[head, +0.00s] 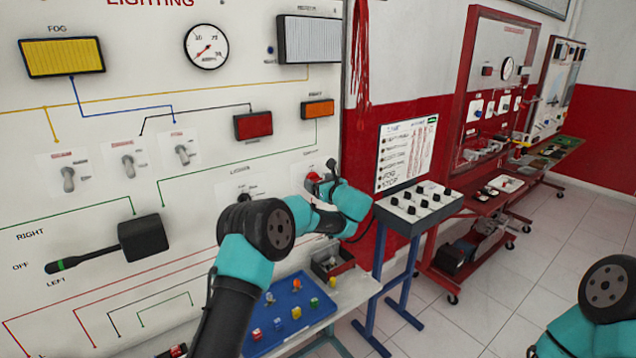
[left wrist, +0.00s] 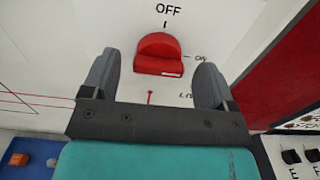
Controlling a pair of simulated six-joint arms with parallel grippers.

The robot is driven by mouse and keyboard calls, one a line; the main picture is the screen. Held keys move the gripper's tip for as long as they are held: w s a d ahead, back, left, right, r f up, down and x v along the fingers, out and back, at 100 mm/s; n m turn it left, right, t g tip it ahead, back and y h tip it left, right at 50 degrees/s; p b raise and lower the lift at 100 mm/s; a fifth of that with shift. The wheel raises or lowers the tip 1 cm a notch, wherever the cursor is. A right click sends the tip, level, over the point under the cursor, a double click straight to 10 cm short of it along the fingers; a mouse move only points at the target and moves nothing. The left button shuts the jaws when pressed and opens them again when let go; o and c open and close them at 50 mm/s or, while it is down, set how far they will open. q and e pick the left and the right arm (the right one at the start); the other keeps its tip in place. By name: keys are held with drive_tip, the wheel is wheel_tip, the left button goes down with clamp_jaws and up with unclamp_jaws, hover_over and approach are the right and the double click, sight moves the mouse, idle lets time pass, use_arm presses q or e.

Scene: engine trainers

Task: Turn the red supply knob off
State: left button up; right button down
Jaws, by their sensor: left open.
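The red supply knob (left wrist: 158,48) is on the white panel in the left wrist view. "OFF" is printed above it and "ON" to its right. Its raised grip lies roughly across the picture, with a small white mark at its lower right edge; I cannot tell its exact setting. My left gripper (left wrist: 157,62) is open, one finger on each side of the knob, with gaps showing between. In the head view the knob (head: 314,177) shows as a small red patch beside my left gripper (head: 331,170), partly hidden by it. My right gripper is out of view.
The white lighting panel (head: 120,270) carries toggle switches and a black lever (head: 142,238). Below are a blue tray (head: 285,312) with small coloured parts and a dark box (head: 331,262). A grey control box (head: 418,208) stands to the right.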

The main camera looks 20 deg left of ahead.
use_arm(q)
drive_tip(key=shift+w+a, duration=0.25)
drive_tip(key=shift+a, duration=0.1)
drive_tip(key=shift+c, duration=0.2)
drive_tip(key=c, duration=0.9)
